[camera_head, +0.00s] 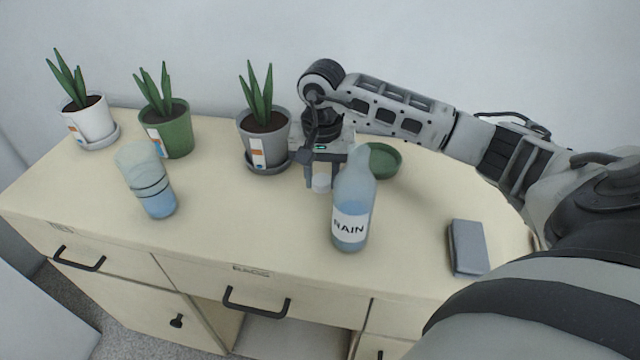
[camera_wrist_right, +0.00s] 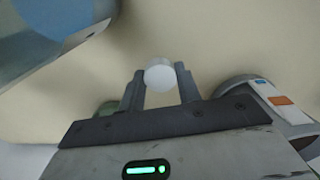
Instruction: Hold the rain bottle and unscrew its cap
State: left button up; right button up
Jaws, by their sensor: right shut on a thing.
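The rain bottle (camera_head: 352,195) stands upright on the cabinet top, clear with a white RAIN label and blue liquid low inside. Its neck shows no cap. My right gripper (camera_head: 322,178) is just left of and behind the bottle, apart from it. It is shut on a small whitish cap (camera_head: 321,183). In the right wrist view the round white cap (camera_wrist_right: 159,75) sits between the fingertips, and part of the bottle (camera_wrist_right: 60,30) fills the upper left corner. My left gripper is in neither view.
Three potted plants in white (camera_head: 90,121), green (camera_head: 170,135) and grey (camera_head: 264,140) pots line the back. A tilted-looking glass (camera_head: 157,203) with blue liquid stands at left. A green dish (camera_head: 383,160) is behind the bottle; a grey box (camera_head: 467,248) lies right. The front-middle top is clear.

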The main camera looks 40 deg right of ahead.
aim_at(322, 180)
notch_tip(322, 180, down, 3)
jog(key=shift+f, duration=0.1)
jog(key=o, duration=0.7)
jog(key=shift+f, duration=0.1)
jog(key=shift+c, duration=0.2)
jog(key=o, duration=0.4)
jog(key=shift+r, duration=0.55)
notch_tip(322, 180, up, 11)
jog(key=b, duration=0.1)
jog(key=shift+r, duration=0.15)
